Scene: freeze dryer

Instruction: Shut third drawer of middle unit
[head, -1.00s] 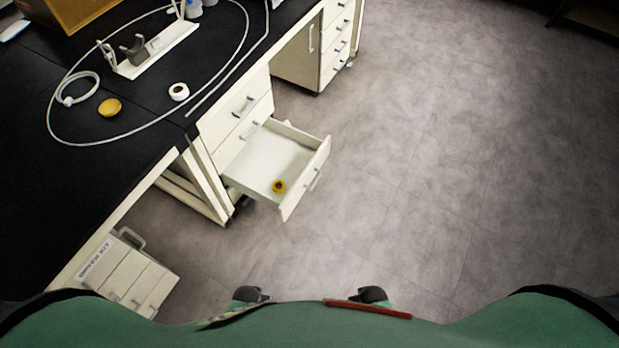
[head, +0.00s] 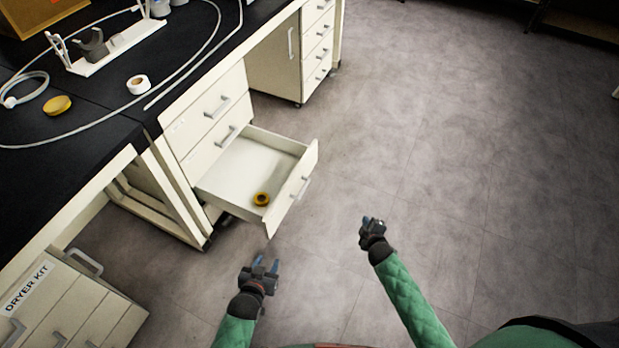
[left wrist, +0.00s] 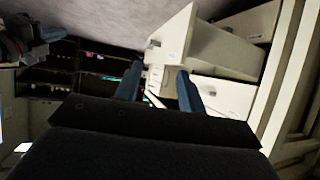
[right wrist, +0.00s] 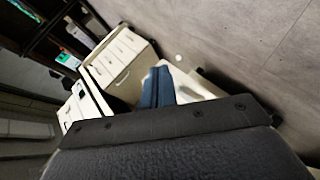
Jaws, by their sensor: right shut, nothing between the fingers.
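The middle unit (head: 212,108) stands under the black bench, and its third drawer (head: 285,201) is pulled well out. The drawer front has a grey handle (head: 301,187). My left gripper (head: 265,264) is open and empty, below and in front of the drawer in the head view. In the left wrist view the open drawer (left wrist: 190,38) shows beyond its spread blue fingers (left wrist: 158,80). My right gripper (head: 372,222) is shut and empty, over the floor to the right of the drawer. Its closed fingers (right wrist: 158,86) show in the right wrist view.
A unit labelled DRYER KIT (head: 85,305) stands at the lower left. Another drawer unit (head: 318,50) is further back. The bench top (head: 100,135) carries a white tape roll (head: 138,84), a yellow dish (head: 57,105) and tubing. The floor (head: 450,150) to the right is clear.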

